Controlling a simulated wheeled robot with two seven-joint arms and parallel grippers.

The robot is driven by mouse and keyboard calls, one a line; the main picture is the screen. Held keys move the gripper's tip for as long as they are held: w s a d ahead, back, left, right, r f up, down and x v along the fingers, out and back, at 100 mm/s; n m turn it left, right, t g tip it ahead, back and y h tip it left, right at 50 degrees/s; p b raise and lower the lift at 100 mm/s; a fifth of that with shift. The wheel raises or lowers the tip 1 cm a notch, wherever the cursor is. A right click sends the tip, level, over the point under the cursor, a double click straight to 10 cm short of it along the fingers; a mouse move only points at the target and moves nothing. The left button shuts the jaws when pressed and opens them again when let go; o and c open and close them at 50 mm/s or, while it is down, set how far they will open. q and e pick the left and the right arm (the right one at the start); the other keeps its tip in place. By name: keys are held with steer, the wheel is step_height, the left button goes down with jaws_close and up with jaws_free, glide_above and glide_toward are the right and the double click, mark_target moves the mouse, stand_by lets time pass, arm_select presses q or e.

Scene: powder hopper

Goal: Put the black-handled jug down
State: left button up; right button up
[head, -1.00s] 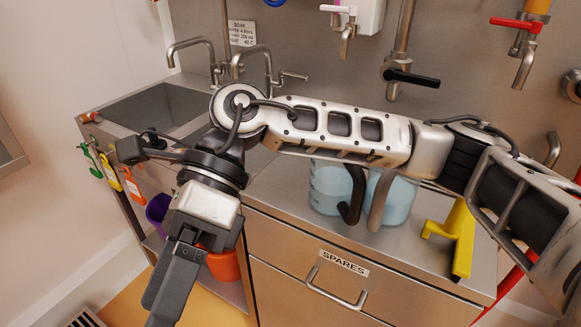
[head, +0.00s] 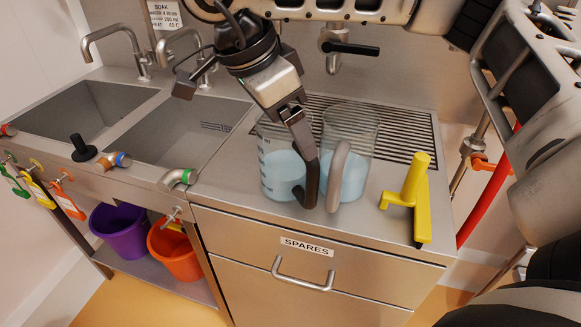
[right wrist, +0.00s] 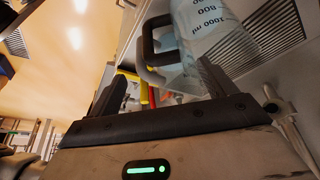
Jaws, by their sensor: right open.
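The black-handled jug (head: 280,168) is clear, holds pale blue liquid and stands upright on the steel worktop. Its dark handle (head: 310,183) faces the front. In the right wrist view the jug (right wrist: 210,30) has printed volume marks, and its black handle (right wrist: 148,42) lies just beyond my fingertips. My right gripper (head: 297,122) reaches down to the top of this handle. The gripper also shows in the right wrist view (right wrist: 160,88), with its fingers spread apart. I cannot tell whether a finger touches the handle. My left gripper is out of view.
A second jug (head: 350,140) with a grey handle stands close on the right. A yellow tool (head: 410,200) is further right on the worktop. The sinks (head: 190,130) lie to the left. A ribbed drainer (head: 405,133) is behind. Free worktop lies in front of the jugs.

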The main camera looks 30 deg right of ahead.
mark_target(292, 164)
steer(key=b+x, duration=0.1)
steer(key=x, duration=0.6)
steer(key=shift+d+f, duration=0.1)
steer(key=shift+f, duration=0.3)
steer(key=c, duration=1.4)
steer(key=shift+c, duration=0.9)
steer(key=shift+r, duration=0.1)
steer(key=shift+w+r, duration=0.1)
steer(key=shift+r, duration=0.05)
